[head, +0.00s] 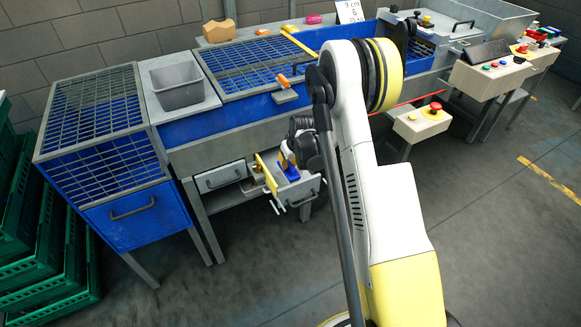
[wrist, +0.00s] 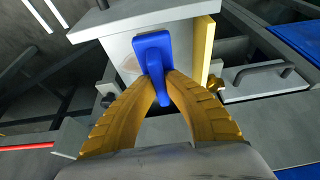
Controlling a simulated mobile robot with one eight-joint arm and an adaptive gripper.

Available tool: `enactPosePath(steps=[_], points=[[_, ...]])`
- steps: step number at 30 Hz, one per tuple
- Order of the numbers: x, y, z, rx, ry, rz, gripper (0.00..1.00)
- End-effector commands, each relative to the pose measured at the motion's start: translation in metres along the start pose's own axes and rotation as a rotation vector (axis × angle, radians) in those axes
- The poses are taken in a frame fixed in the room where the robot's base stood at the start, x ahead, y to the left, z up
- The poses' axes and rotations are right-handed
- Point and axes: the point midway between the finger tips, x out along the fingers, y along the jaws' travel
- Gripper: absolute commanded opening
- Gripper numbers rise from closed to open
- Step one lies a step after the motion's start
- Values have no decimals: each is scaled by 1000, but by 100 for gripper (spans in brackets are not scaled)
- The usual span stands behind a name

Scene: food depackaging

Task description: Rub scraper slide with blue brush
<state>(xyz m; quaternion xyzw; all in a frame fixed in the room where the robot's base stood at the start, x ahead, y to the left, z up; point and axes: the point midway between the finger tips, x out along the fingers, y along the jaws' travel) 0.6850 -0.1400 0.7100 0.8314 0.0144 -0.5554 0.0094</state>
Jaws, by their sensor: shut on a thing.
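My gripper (wrist: 155,88) has its two ridged yellow fingers closed on a blue brush (wrist: 152,52) in the wrist view. The blue body stands up beyond the fingertips and its narrow end shows between them. The brush overlaps a pale grey panel (wrist: 112,48) with a yellow strip (wrist: 204,48) along its right side; this may be the scraper slide. I cannot tell whether the brush touches it. In the head view the blue brush (head: 291,173) is low by the front of the machine, right of the yellow strip (head: 266,172). My arm partly covers this area.
A grey drawer with a handle (head: 219,176) is left of the brush. Above is the blue machine frame (head: 210,128) with an orange-handled tool (head: 284,90) on it. A red-button box (head: 423,121) stands to the right. The floor in front is clear.

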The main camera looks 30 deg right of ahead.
Motion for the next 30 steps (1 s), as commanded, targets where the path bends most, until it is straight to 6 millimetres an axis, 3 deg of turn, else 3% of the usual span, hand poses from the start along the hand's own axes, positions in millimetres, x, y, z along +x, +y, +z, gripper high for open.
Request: enactPosePath(steps=[12, 30], points=[[-31, -7, -19, -2, 0, 0, 0], [-32, -7, -20, -1, 0, 0, 0]])
